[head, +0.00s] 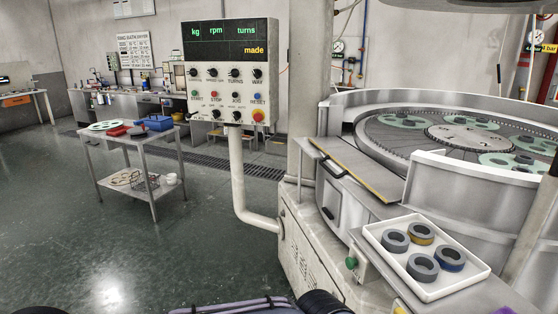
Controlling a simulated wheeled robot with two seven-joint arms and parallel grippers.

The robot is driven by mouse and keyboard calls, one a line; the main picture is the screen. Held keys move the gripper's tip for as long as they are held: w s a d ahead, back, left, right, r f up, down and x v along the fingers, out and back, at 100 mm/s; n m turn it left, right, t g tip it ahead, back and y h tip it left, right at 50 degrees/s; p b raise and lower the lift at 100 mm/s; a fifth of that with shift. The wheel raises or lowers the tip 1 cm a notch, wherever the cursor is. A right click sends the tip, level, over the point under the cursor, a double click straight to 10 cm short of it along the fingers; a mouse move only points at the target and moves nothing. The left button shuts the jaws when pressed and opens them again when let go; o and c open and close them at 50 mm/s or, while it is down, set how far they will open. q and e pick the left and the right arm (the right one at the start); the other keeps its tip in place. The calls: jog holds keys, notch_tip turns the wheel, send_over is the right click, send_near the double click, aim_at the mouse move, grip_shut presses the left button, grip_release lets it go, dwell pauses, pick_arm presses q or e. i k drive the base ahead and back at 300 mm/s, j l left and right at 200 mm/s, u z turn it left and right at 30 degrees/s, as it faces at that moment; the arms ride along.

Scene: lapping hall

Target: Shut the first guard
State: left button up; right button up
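The lapping machine fills the right side of the head view. A curved pale metal guard wall (400,98) runs around the back of its round plate (385,135). A separate pale front panel (465,180) stands at the near side of the plate. Between this panel and the left end of the curved wall the rim looks open. A flat grey panel with a yellow edge (355,170) lies sloping at this gap, with a dark handle (328,166) beside it. I cannot tell which part is the first guard. Neither of my grippers can be made out.
A white tray (385,262) with several grey rings sits at the machine's near corner. A control box (230,72) stands on a bent post (237,180). A small trolley (137,145) stands at left. The floor between is clear.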

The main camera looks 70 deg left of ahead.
aim_at(388, 186)
jog(key=u, duration=2.2)
jog(key=i+j+u, duration=0.1)
jog(key=j+u, duration=0.2)
jog(key=i+j+u, duration=0.3)
jog(key=j, duration=0.2)
jog(key=i+j+u, duration=0.1)
jog(key=j+u, duration=0.2)
jog(key=i+j+u, duration=0.15)
jog(key=i+j, duration=0.2)
jog(key=i+j+u, duration=0.15)
jog(key=i+j, duration=0.15)
jog(key=i, duration=0.25)
jog(key=i+z, duration=0.2)
jog(key=z, duration=0.2)
jog(key=i+z, duration=0.2)
jog(key=z, duration=0.15)
jog(key=i+z, duration=0.2)
jog(key=z, duration=0.2)
jog(key=i+l+z, duration=0.1)
jog(key=z, duration=0.3)
jog(key=i+z, duration=0.15)
jog(key=z, duration=0.25)
jog(key=i+z, duration=0.2)
jog(key=z, duration=0.2)
jog(key=i+z, duration=0.15)
jog(key=z, duration=0.2)
jog(key=i+l+z, duration=0.15)
jog(key=i, duration=0.15)
jog(key=i+l+z, duration=0.2)
jog(key=i+j, duration=0.1)
